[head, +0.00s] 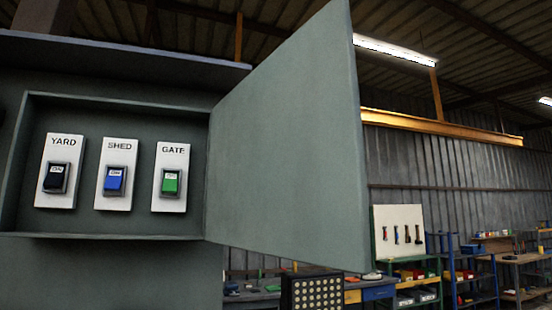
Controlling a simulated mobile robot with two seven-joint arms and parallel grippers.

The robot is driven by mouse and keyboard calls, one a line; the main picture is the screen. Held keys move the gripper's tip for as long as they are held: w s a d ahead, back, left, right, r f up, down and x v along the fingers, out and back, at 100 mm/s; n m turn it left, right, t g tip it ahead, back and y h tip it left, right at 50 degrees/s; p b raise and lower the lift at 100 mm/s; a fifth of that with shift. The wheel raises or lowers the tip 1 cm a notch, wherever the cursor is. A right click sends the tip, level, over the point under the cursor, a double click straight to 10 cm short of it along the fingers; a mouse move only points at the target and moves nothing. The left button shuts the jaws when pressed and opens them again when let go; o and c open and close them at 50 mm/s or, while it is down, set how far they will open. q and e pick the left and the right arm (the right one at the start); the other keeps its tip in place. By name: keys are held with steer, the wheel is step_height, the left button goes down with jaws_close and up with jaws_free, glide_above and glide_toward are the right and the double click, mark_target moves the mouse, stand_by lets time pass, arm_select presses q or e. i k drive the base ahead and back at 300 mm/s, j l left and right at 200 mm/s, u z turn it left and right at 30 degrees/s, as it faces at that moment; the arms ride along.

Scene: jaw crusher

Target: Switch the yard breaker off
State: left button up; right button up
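An open grey-green breaker box (110,225) fills the left of the head view. Inside it are three white plates in a row. The YARD breaker (55,179) is on the left and has a black rocker with a small white label on its upper part, too small to read surely. The SHED breaker (114,182) in the middle has a blue rocker. The GATE breaker (171,183) on the right has a green rocker. All three rockers look alike in tilt. Neither of my grippers is in view.
The box's door (290,150) stands swung open to the right of the breakers, jutting toward me. A dark panel with pale dots (312,292) is below it. Shelves with bins (415,285) and a tool board (399,232) stand far back right. The space before the breakers looks clear.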

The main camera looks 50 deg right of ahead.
mark_target(54, 178)
steer(key=l, duration=1.65)
steer(key=l+u, duration=0.1)
steer(key=u, duration=0.4)
steer(key=k+j, duration=0.05)
